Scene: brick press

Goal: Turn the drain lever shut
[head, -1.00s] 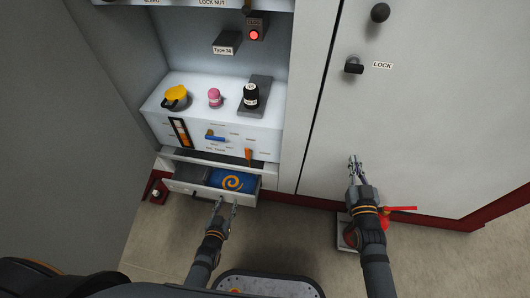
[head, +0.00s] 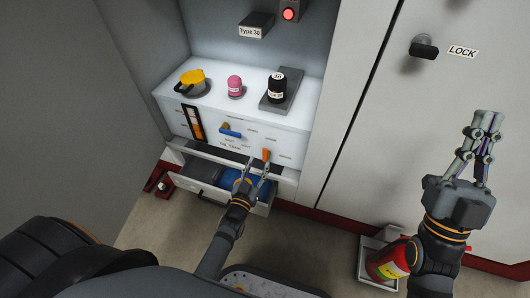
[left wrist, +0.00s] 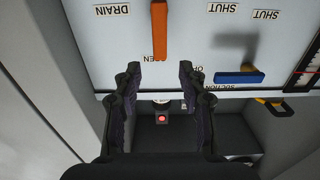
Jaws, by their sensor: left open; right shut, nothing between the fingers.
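The orange drain lever (head: 266,155) is on the white tank front in the head view. In the left wrist view, which is upside down, the orange lever (left wrist: 160,30) lies straight up and down in the picture, with the DRAIN label (left wrist: 112,10) beside it and a partly hidden OPEN label at its lower end. My left gripper (head: 257,170) is open and empty just in front of the lever. Its fingertips (left wrist: 160,72) straddle the lever's line, and no contact shows. My right gripper (head: 487,116) is shut and empty, raised before the cabinet door at the right.
A blue lever (head: 230,132) is on the same front, left of the orange one. Below is an open drawer (head: 190,188), partly behind my left arm. A red extinguisher (head: 388,262) stands low right.

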